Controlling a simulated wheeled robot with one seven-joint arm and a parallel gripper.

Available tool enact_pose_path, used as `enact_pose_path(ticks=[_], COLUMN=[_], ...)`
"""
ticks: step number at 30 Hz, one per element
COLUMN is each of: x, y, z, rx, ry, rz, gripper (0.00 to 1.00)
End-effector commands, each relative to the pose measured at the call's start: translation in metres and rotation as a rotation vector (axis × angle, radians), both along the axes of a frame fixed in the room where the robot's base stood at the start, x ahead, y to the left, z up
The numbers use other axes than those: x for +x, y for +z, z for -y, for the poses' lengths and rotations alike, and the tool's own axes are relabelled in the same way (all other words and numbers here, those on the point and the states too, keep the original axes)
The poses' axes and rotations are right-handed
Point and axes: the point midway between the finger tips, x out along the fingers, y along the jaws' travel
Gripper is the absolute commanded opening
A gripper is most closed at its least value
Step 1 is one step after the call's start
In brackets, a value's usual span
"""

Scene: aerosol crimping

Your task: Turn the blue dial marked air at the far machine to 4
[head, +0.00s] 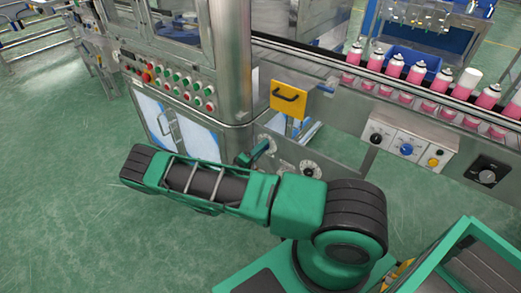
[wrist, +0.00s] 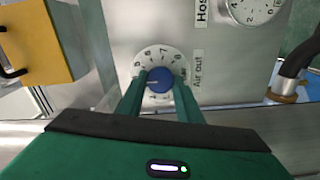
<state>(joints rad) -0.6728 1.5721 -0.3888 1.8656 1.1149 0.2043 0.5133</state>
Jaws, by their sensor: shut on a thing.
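The blue dial (wrist: 158,75) sits on a white round scale on a grey metal panel, with the label "Air out" (wrist: 198,69) beside it. In the head view my gripper (head: 258,153) is at the machine's lower front, and the blue dial is hidden there.
A second dial (wrist: 252,8), labelled "Hos...", is at the upper right in the wrist view. A yellow box with a black handle (head: 288,98) juts out nearby. A conveyor with pink cans (head: 394,66) runs right, above a panel with another blue knob (head: 406,149).

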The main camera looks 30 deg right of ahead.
Motion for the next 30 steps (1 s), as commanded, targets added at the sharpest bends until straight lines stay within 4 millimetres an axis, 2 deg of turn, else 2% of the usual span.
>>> enact_pose_path(ticks=[1, 3, 12, 16, 30], x=[0.0, 0.0, 0.0, -0.002, -0.029], y=[-0.003, -0.003, -0.002, -0.002, -0.003], z=[-0.002, -0.002, -0.002, -0.009, -0.085], rx=[0.007, 0.007, 0.004, 0.005, 0.005], ry=[0.003, 0.003, 0.001, 0.003, 0.004], rz=[-0.004, -0.003, 0.0, -0.001, -0.002], gripper=[0.34, 0.51, 0.51, 0.51, 0.51])
